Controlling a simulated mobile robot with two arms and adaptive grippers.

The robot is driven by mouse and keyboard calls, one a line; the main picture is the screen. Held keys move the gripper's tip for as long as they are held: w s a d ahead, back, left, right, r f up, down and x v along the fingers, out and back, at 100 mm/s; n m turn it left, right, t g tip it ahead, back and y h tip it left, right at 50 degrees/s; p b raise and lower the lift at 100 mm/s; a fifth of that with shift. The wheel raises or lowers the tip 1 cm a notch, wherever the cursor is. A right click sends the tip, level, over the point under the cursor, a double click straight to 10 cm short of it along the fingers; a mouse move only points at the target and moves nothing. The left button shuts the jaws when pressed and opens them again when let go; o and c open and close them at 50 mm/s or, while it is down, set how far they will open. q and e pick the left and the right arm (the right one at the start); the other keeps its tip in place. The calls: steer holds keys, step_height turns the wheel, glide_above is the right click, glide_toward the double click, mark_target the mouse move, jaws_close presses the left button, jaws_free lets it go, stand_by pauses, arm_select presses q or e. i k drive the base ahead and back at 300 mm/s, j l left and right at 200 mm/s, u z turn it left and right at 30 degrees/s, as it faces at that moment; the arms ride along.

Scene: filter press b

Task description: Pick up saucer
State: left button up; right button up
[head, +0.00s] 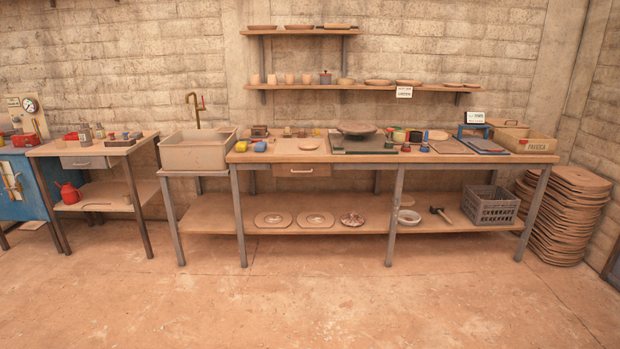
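No gripper of mine shows in the head view. I cannot tell for sure which dish is the saucer. Several shallow round dishes are in view, all at a distance. On the bench's lower shelf, a small dish (272,219) and another dish (315,218) each lie on a flat board. A dark patterned dish (352,219) lies to their right. A white round dish (409,216) sits further right. A wide shallow plate (356,129) stands on the bench top. More flat dishes, such as a clay dish (378,82), sit on the wall shelves.
A long workbench (300,157) with a sink (196,150) at its left stands by the wall. A side table (90,149) stands further left. A grey crate (490,207) and a hammer (440,214) are on the lower shelf. Stacked boards (563,215) stand right. The front floor is clear.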

mark_target(307, 145)
steer(key=i, duration=2.05)
